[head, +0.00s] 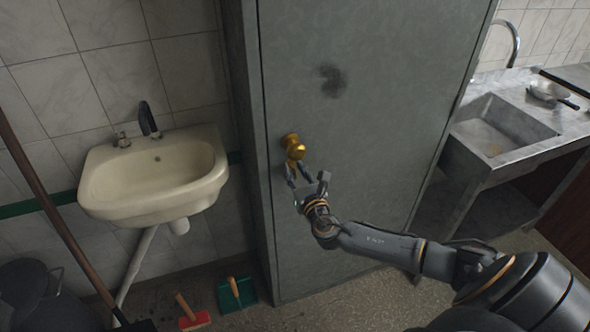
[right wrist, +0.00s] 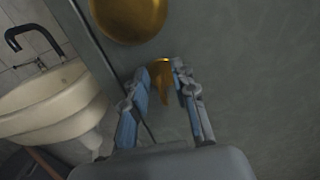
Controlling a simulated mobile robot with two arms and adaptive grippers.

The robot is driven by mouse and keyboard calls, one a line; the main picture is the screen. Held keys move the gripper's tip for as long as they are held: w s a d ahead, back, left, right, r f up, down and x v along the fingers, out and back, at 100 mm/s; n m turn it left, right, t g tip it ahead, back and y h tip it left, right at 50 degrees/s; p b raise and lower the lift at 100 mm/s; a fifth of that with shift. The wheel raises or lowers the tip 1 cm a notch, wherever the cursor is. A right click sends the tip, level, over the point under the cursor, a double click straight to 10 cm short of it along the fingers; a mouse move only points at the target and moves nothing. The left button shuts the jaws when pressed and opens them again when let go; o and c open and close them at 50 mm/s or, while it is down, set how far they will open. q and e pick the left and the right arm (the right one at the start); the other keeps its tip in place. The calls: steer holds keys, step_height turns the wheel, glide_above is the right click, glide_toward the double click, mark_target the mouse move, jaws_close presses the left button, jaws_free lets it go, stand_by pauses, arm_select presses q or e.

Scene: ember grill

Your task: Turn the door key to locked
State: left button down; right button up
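A gold door knob (head: 291,140) sits on the grey-green metal door (head: 360,130), near its left edge. A gold key piece (right wrist: 163,82) shows just below the round knob (right wrist: 130,12) in the right wrist view. My right gripper (head: 299,170) is at the door, just below the knob. In the right wrist view its two fingers (right wrist: 163,78) stand apart, one on each side of the key; firm contact cannot be made out. The lock behind the key is mostly hidden. My left gripper is not in view.
A cream washbasin (head: 150,205) with a dark tap hangs on the tiled wall at left. A green dustpan (head: 238,295) and a red brush (head: 194,320) are on the floor below. A metal sink counter (head: 505,125) stands at right.

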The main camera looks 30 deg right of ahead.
jaws_close()
stand_by(0.4)
steer(key=shift+d+f+m+b, duration=0.15)
steer(key=shift+f+m+b, duration=0.05)
steer(key=shift+m+b, duration=1)
steer(key=m+b, duration=0.1)
steer(key=m, duration=0.1)
steer(key=m+b, duration=0.2)
steer(key=m, duration=0.1)
steer(key=shift+d+m, duration=0.25)
steer(key=shift+m, duration=0.05)
steer(key=m+b, duration=0.1)
steer(key=m, duration=0.3)
steer(key=shift+s+d+f+m+b, duration=0.1)
steer(key=shift+d+f+m+b, duration=0.1)
steer(key=shift+m+b, duration=0.15)
steer(key=m+b, duration=0.1)
steer(key=m, duration=0.4)
steer(key=shift+f, duration=0.15)
steer(key=shift+m, duration=0.25)
